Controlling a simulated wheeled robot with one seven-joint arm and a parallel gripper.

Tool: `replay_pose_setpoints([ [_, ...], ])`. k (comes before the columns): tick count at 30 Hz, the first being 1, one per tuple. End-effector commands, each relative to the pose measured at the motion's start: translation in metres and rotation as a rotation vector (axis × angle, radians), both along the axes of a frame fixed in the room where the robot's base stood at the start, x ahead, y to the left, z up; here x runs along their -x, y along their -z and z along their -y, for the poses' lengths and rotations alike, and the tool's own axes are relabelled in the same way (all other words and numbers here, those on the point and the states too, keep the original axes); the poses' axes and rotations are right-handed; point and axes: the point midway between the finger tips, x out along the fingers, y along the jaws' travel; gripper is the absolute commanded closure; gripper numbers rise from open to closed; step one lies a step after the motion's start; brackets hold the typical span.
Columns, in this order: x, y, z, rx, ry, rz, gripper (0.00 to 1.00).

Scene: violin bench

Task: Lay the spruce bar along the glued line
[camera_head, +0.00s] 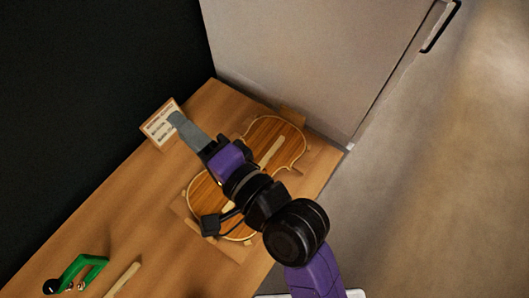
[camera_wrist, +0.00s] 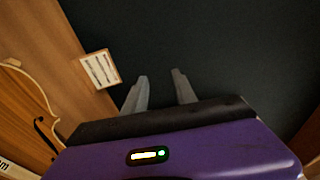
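A violin plate (camera_head: 288,136) lies on the bench, partly hidden under my arm. A pale strip (camera_head: 272,152) runs along its middle; I cannot tell whether it is the glued line or a bar. Another pale, narrow bar (camera_head: 122,281), likely the spruce bar, lies on the bench at the lower left, cut off by the frame edge. My gripper (camera_head: 180,123) is above the bench's far side, beyond the plate. In the wrist view my gripper (camera_wrist: 160,76) has its grey fingers apart with nothing between them. The plate's edge (camera_wrist: 22,105) shows at the left there.
A grey cabinet (camera_head: 310,60) borders the bench's end.

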Motion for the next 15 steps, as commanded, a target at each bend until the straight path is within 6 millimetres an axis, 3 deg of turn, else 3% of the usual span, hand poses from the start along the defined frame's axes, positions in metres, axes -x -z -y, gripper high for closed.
replay_pose_setpoints([
  [8, 0.043, 0.068, 0.109, 0.283, 0.327, 0.084, 0.67],
  [15, 0.117, 0.106, 0.207, 0.706, 0.483, 0.165, 0.67],
])
